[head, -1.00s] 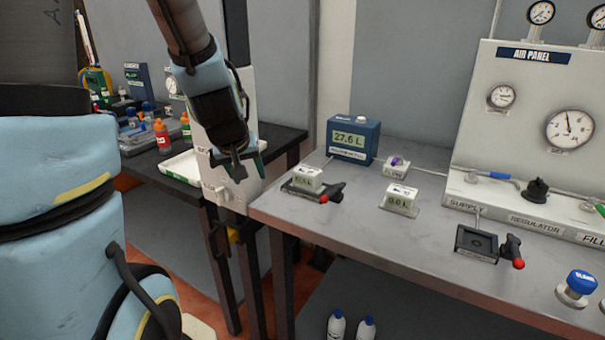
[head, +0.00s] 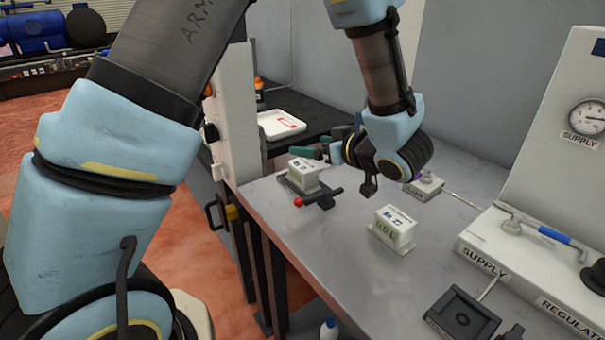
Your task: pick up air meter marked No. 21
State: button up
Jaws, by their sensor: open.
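Two small white box-shaped meters stand on the grey bench. I cannot read a No. 21 on either one. My gripper (head: 318,148) is open, with greenish fingers pointing left. In the picture it is just behind and above the meter in the cradle; I cannot tell whether they touch. My wrist partly hides the gripper.
An empty black cradle (head: 462,314) stands at the front right. The air panel (head: 560,130), with its gauge and blue-handled valve, fills the right. A small valve block (head: 426,187) stands behind the free-standing meter. A white tray (head: 280,124) lies on the dark table beyond.

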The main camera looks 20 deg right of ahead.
aim_at(296, 165)
notch_tip(296, 165, down, 6)
jog(key=shift+r+p, duration=0.1)
jog(key=shift+p, duration=0.35)
jog(key=shift+w+f, duration=0.2)
jog(key=shift+w, duration=0.05)
jog(key=shift+p+x, duration=1.3)
jog(key=shift+x, duration=2.25)
jog(key=shift+a, duration=0.1)
jog(key=shift+c, duration=0.4)
grip_shut()
